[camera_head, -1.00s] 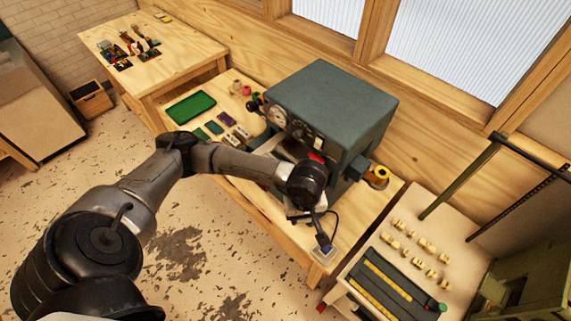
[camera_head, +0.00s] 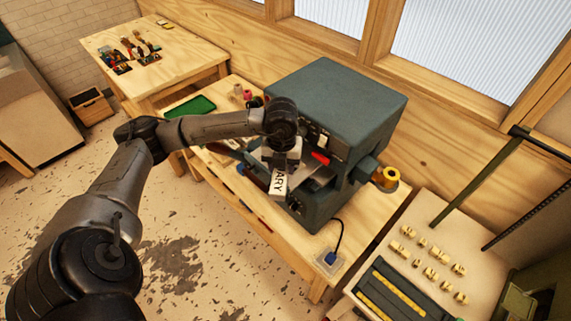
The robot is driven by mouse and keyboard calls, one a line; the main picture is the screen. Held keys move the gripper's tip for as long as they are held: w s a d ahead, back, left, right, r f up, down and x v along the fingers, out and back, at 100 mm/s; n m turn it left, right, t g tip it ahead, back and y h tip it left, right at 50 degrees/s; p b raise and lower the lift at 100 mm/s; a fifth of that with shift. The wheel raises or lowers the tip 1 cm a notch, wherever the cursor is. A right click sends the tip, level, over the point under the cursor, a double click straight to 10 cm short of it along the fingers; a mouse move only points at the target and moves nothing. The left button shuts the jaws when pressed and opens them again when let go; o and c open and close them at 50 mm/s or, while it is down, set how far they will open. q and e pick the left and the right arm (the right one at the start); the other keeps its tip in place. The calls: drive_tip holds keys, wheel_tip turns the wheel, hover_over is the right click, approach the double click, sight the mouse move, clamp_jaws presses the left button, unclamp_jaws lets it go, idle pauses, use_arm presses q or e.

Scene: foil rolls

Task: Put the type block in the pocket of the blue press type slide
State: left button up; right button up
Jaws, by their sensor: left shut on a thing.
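The blue press (camera_head: 340,95) is a big dark blue-grey box on the wooden bench. A pale metal plate (camera_head: 323,174) shows at its front opening and seems to be part of the type slide. The slide's pocket is hidden or too small to make out. My left gripper (camera_head: 277,172) is in front of the press, pointing down. It is shut on a white block with dark letters "ARY" (camera_head: 279,184), which appears to be the type block. I cannot tell whether the block touches the slide. My right gripper is out of view.
A blue item with a cable (camera_head: 330,259) lies at the bench's front right. A green tray (camera_head: 190,106) is at the left. Several small pale blocks (camera_head: 430,262) stand on the right table.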

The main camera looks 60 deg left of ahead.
use_arm(q)
drive_tip(key=w+a+f+n, duration=0.3)
drive_tip(key=a+f+n, duration=0.2)
drive_tip(key=a, duration=0.2)
drive_tip(key=w+a+f+n+p, duration=0.1)
drive_tip(key=w+a+f+n, duration=0.3)
drive_tip(key=a, duration=0.3)
drive_tip(key=shift+f+n, duration=0.35)
drive_tip(key=shift+n, duration=0.35)
